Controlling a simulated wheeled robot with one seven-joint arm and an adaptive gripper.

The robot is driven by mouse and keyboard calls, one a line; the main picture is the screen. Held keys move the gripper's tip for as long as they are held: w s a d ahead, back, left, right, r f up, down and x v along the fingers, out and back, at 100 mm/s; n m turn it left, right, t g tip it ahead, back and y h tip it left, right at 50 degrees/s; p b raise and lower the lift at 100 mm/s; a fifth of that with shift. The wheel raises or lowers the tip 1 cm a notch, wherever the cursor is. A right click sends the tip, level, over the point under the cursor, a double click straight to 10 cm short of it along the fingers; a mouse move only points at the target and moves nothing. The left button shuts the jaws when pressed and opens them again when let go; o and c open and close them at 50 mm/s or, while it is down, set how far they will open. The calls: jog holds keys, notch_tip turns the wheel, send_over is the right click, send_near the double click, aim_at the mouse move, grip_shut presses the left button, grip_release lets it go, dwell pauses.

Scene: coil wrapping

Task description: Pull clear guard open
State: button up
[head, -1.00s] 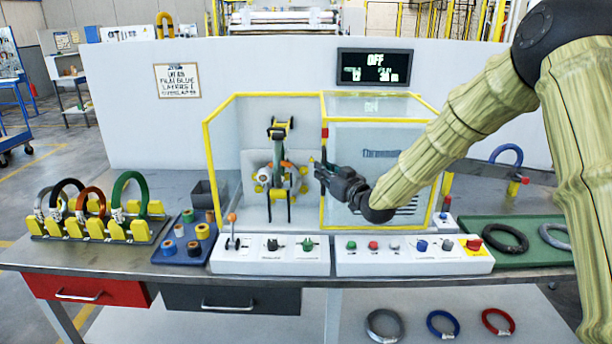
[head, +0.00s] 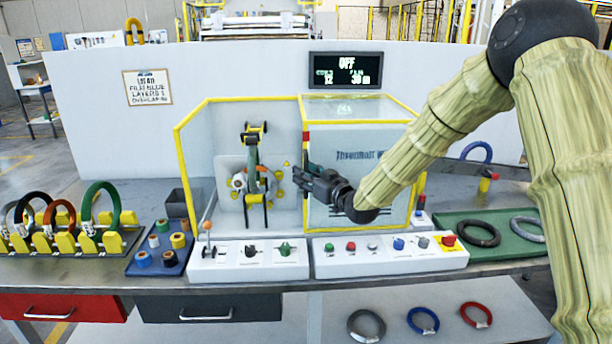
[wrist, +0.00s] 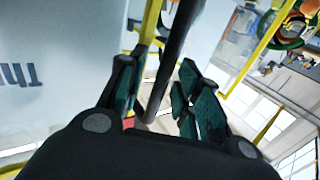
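The clear guard (head: 350,185) is a yellow-framed see-through box on the right part of the wrapping station, with dark lettering on its front. Its yellow left edge stands beside the open bay with the wrapping head (head: 254,180). My gripper (head: 302,178) is at that left edge, in front of it. In the wrist view, a dark upright handle bar (wrist: 175,60) runs between the two green-padded fingers of my gripper (wrist: 160,88). The fingers look apart, with a gap beside the bar. Whether either pad touches the bar is unclear.
Control panels (head: 385,262) with buttons and a lever line the front below the guard. A rack of coils (head: 70,235) and a blue tray of rolls (head: 160,255) stand at left. A green tray (head: 455,245) lies right. The display (head: 345,70) reads OFF.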

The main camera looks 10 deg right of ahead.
jog(key=v, duration=1.2)
jog(key=s+f+m+g+h, duration=0.1)
jog(key=s+f+g+h, duration=0.1)
jog(key=s+f, duration=0.65)
jog(key=s+f+m+g+h, duration=0.1)
jog(key=s+f+m+g, duration=0.15)
jog(key=f, duration=1.15)
jog(key=s+f+m+g+h, duration=0.1)
jog(key=s+f+g+h, duration=0.15)
jog(key=s+f, duration=0.65)
jog(key=s+d+f+g+h, duration=0.1)
jog(key=s+f+g, duration=0.2)
jog(key=s+f, duration=0.3)
jog(key=s+d+f+m+g+h, duration=0.1)
jog(key=s+f, duration=0.5)
jog(key=s, duration=0.9)
jog(key=s+d+f+g+h, duration=0.1)
jog(key=s+f+g, duration=0.3)
jog(key=s, duration=0.6)
notch_tip(320, 180, down, 3)
jog(key=shift+s+d+r+m+g, duration=0.2)
jog(key=shift+d+m+g, duration=0.15)
jog(key=shift+d, duration=0.4)
jog(key=shift+h, duration=0.25)
